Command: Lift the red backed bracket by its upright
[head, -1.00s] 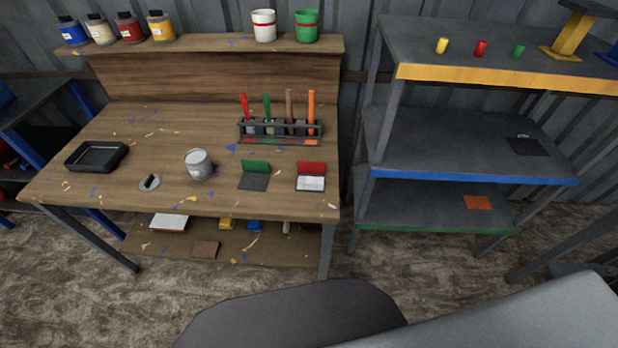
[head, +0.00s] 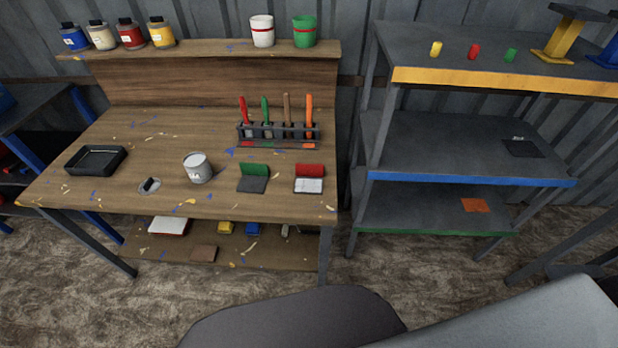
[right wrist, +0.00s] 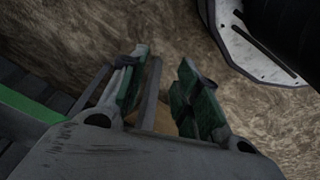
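The red backed bracket (head: 310,172) stands near the front right of the wooden workbench. Its red upright is at the back and a pale plate lies in front. A green backed bracket (head: 253,178) with a dark grey base stands just to its left. My right gripper (right wrist: 160,85) shows in the right wrist view with its two green-padded fingers apart and nothing between them. It is over the brown floor, away from the bracket. My left gripper is in neither view.
A rack of coloured-handled tools (head: 278,133) stands behind the brackets. A grey can (head: 197,168) and a black tray (head: 96,160) are to the left. A grey shelf unit (head: 470,180) stands right of the bench. The bench front edge is clear.

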